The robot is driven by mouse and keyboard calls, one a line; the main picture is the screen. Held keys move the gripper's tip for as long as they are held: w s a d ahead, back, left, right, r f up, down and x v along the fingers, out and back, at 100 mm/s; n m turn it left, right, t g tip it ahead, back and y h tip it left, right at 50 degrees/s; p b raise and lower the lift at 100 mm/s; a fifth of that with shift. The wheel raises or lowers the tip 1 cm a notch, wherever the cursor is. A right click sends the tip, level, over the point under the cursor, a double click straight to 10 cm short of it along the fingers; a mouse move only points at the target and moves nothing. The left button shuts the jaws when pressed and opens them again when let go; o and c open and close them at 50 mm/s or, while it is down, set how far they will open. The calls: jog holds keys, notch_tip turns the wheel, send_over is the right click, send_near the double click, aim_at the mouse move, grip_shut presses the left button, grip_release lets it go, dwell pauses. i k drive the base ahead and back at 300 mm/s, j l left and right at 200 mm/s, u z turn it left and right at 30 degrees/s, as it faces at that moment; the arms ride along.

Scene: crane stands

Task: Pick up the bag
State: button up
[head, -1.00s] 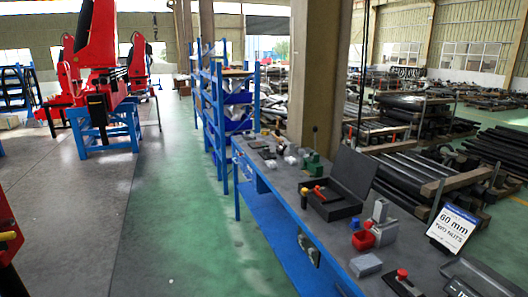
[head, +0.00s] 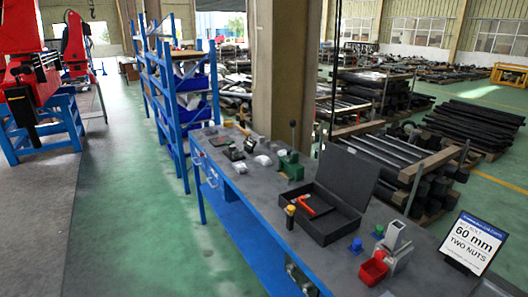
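I see nothing that I can clearly name as the bag. Two small white lumps, one (head: 263,160) near the green vise and another (head: 239,168) closer to the bench's left edge, lie on the workbench (head: 262,205). They are too small to tell whether either is a bag. My gripper is not in view.
The bench holds an open black case (head: 345,185), a green vise (head: 290,166), a red bin (head: 373,271) and a "60 mm two nuts" sign (head: 473,243). A blue shelf rack (head: 180,90) and a pillar (head: 280,70) stand beyond. Green floor (head: 120,200) left of the bench is clear.

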aim_at(283, 152)
jog(key=i, duration=0.1)
jog(key=i+j+z, duration=0.2)
jog(key=i+j, duration=0.2)
jog(key=i+j+z, duration=0.2)
jog(key=i+j, duration=0.15)
jog(key=i+j+z, duration=0.2)
jog(key=i+j, duration=0.15)
jog(key=j, duration=0.2)
jog(key=i+j+z, duration=0.2)
jog(key=j, duration=0.35)
jog(key=i+j+z, duration=0.15)
jog(key=i+j, duration=0.2)
jog(key=j, duration=0.25)
jog(key=i+j+z, duration=0.2)
jog(key=j, duration=0.4)
jog(key=i+j+z, duration=0.2)
jog(key=j, duration=0.45)
jog(key=i+j+z, duration=0.2)
jog(key=j, duration=0.5)
